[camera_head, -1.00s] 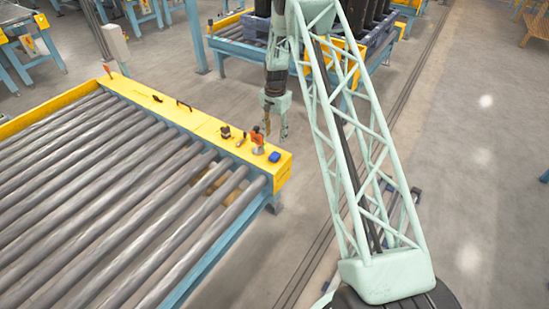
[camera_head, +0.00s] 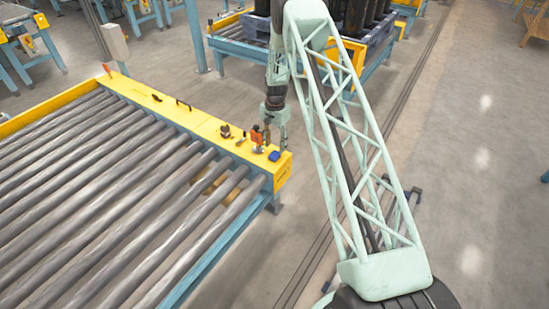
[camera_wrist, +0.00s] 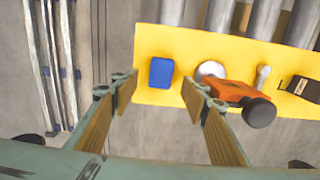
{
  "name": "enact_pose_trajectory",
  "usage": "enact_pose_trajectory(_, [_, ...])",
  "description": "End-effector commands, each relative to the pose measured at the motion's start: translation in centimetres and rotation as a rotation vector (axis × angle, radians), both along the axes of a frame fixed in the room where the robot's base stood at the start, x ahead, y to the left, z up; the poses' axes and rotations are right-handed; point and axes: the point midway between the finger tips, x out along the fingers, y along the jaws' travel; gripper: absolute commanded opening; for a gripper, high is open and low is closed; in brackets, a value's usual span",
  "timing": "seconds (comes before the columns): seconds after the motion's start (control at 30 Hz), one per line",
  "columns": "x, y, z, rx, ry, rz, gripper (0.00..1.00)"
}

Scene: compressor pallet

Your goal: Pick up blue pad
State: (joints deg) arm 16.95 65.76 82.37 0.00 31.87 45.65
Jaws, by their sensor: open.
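The blue pad (camera_head: 274,156) lies on the yellow end beam (camera_head: 205,127) of the roller conveyor, near its right end. In the wrist view the blue pad (camera_wrist: 161,72) is a small rounded rectangle near the left end of the yellow surface (camera_wrist: 155,98). My gripper (camera_head: 277,143) is beside the beam's far edge, close to the pad. In the wrist view my gripper (camera_wrist: 163,96) has its two fingers wide apart, with the pad showing in the gap ahead of them. Nothing is between the fingers.
Grey rollers (camera_head: 110,190) adjoin the beam. Open floor (camera_head: 480,200) lies right.

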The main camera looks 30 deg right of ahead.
Motion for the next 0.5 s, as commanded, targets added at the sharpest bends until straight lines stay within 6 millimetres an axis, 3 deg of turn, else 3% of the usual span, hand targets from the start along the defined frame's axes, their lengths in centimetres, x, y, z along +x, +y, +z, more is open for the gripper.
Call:
enact_pose_trajectory(0.13, [-0.02,0.01,-0.89,0.000,0.000,0.000,0.41])
enact_pose_trajectory(0.5, [0.00,0.01,-1.00,0.000,0.000,0.000,0.41])
